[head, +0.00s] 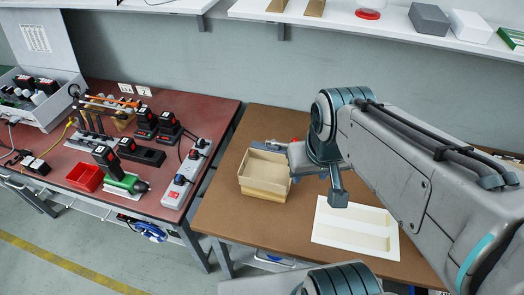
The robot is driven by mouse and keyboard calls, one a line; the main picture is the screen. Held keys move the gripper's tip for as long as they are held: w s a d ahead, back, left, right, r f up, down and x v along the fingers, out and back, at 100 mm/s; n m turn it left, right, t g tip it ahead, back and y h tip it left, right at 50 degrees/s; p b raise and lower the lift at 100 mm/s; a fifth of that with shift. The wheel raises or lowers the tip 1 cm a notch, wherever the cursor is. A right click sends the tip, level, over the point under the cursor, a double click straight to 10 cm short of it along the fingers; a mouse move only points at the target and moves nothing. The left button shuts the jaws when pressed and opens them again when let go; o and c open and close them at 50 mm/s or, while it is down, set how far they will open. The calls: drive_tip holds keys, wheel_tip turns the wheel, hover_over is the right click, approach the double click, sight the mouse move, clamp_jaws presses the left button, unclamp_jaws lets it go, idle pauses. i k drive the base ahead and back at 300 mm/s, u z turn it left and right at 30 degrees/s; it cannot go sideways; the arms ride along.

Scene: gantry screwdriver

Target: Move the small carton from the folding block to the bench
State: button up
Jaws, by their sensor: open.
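The small carton (266,165) is a beige, open-topped box. It sits upright on a light wooden block (263,191), which I take for the folding block, on the brown bench (222,216). My gripper (287,155) is at the carton's right side, with a grey part showing by its far right rim. It is open. My wrist hides most of the fingers, so I cannot tell whether they touch the carton.
A cream flat piece with shallow recesses (355,246) lies on the bench to the right. Bare bench lies left and in front of the block. A red-topped table (226,110) with tools, chargers and a power strip (187,170) adjoins on the left. Shelves (330,16) hang above.

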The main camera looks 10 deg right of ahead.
sight(266, 166)
drive_tip(key=z, duration=0.05)
drive_tip(key=k, duration=1)
drive_tip(key=u, duration=1.1)
drive_tip(key=i, duration=1.45)
drive_tip(key=z, duration=1.85)
